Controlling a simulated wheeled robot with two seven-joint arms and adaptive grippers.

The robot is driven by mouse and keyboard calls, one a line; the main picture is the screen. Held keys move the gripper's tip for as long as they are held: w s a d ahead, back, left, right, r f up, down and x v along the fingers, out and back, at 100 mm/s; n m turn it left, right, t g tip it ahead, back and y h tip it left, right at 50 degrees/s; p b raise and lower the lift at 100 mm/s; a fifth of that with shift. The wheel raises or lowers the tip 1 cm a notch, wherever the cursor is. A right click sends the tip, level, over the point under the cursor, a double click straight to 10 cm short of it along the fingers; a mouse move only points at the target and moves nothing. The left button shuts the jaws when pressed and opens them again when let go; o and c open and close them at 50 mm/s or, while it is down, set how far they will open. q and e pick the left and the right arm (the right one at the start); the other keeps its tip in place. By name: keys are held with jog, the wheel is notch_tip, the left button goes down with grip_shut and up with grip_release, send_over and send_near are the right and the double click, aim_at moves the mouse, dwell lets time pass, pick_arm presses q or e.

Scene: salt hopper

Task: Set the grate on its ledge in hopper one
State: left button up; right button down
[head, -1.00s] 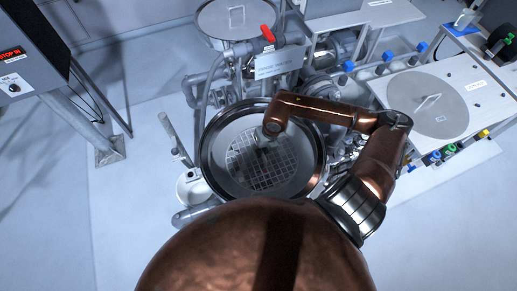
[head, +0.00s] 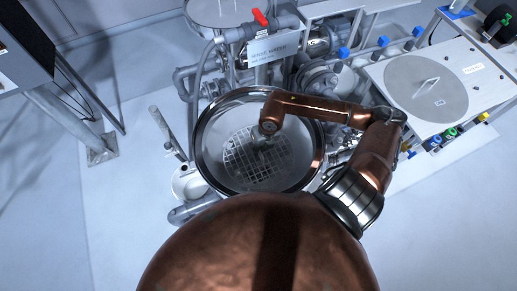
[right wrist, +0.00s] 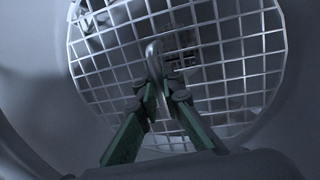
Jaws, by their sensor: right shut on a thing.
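The round wire grate (head: 240,160) is inside the open round hopper (head: 203,130) in the head view, surrounded by the pale inner wall. It sits toward the near side of the opening. My right gripper (head: 263,147) reaches down into the hopper over the grate. In the right wrist view the green-grey fingers of my right gripper (right wrist: 158,88) are closed on the grate's curved metal handle (right wrist: 153,58). The mesh of the grate (right wrist: 120,60) spreads behind them. I cannot tell whether its edge touches the ledge. My left gripper is not in view.
A flat grey lid with a handle (head: 426,88) lies on a panel at the right. Pipes with a red valve handle (head: 260,17) and a label plate (head: 273,50) stand behind the hopper. A control box (head: 25,45) is at the left.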

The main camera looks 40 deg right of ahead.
jog(key=shift+f+b, duration=0.4)
jog(key=shift+f, duration=0.1)
jog(key=c, duration=2)
grip_release()
jog(key=shift+r, duration=0.1)
